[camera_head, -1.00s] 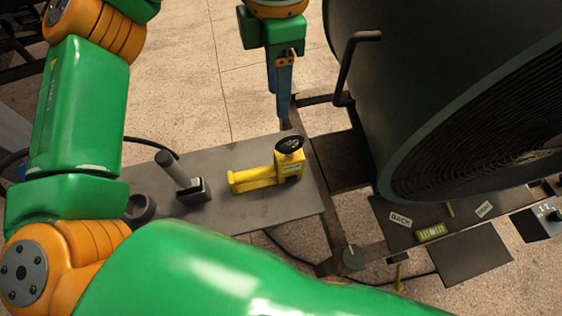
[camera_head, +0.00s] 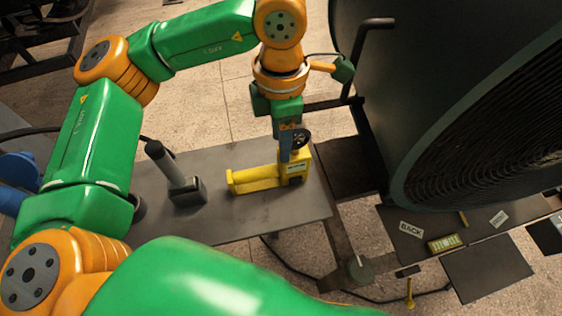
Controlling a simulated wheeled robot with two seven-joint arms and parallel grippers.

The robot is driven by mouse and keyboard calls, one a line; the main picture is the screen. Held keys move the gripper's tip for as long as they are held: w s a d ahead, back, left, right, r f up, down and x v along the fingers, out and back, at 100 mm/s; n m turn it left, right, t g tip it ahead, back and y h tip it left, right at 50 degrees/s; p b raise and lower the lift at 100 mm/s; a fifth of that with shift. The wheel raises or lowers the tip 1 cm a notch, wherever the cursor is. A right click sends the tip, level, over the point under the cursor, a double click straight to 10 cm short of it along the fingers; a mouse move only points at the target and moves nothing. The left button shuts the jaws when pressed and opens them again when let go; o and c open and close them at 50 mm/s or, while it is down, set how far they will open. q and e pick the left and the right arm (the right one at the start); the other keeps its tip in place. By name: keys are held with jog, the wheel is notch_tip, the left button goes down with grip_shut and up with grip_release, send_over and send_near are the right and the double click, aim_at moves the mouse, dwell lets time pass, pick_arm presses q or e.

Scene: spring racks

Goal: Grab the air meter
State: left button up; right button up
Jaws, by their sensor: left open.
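The air meter (camera_head: 258,179) is a yellow tool with a round black dial at its right end. It lies on the grey bench top near its right edge, with its handle pointing left. My left gripper (camera_head: 286,155) has blue fingers and comes down from above at the dial end of the air meter. Its jaws are open, and the fingers partly cover the dial and the yellow body there. I cannot tell whether they touch it. My right gripper is not in view.
A grey-handled tool with a dark block base (camera_head: 187,190) stands on the bench (camera_head: 225,222), left of the air meter. A large dark drum-like fan (camera_head: 430,90) with a bent handle stands close on the right. A dark platform with labels (camera_head: 395,225) lies below it.

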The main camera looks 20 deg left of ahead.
pick_arm(q)
grip_shut()
dwell(1.4)
